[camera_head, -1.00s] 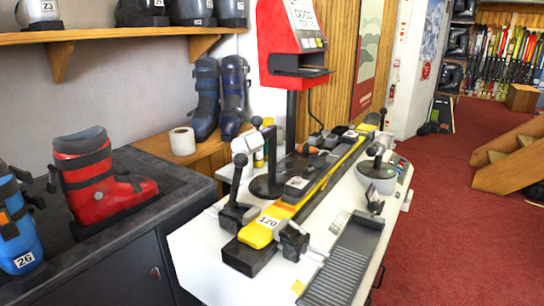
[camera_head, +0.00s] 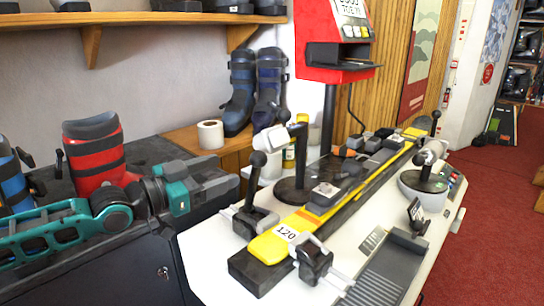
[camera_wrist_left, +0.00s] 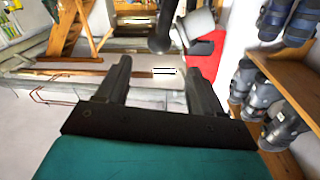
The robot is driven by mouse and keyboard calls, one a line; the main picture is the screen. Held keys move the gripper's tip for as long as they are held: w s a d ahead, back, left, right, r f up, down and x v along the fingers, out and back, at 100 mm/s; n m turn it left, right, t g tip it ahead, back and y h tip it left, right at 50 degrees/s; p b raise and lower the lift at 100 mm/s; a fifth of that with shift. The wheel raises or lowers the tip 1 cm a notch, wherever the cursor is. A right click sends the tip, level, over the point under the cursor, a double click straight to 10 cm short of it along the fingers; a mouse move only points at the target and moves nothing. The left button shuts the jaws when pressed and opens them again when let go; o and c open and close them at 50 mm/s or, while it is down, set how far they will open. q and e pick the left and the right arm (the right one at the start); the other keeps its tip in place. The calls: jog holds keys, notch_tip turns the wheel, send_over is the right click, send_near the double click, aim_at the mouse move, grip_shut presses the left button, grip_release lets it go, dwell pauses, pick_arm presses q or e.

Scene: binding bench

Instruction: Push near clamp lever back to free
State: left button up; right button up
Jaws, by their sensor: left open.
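The near clamp (camera_head: 247,222) stands at the near end of a yellow ski (camera_head: 265,243) tagged 120. Its black lever (camera_head: 252,178) rises upright with a slight lean and ends in a ball knob. My left gripper (camera_head: 234,182) is to the left of the lever, at about mid-lever height, and appears apart from it. In the left wrist view, the two black fingers of my gripper (camera_wrist_left: 155,72) are open with nothing between them. A black ball knob (camera_wrist_left: 160,45) shows just beyond the fingertips, roughly centred. My right gripper is not in view.
A red-headed machine (camera_head: 322,45) stands on a dark post behind the ski. A second clamp jaw (camera_head: 313,262) is right of the ski's near end. A far lever (camera_head: 434,124) stands at the back right. A red boot (camera_head: 93,150) sits on the dark counter at left.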

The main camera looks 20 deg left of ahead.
aim_at(266, 156)
pick_arm(q)
jog(key=shift+x, duration=6.25)
jog(key=shift+d, duration=0.1)
grip_shut()
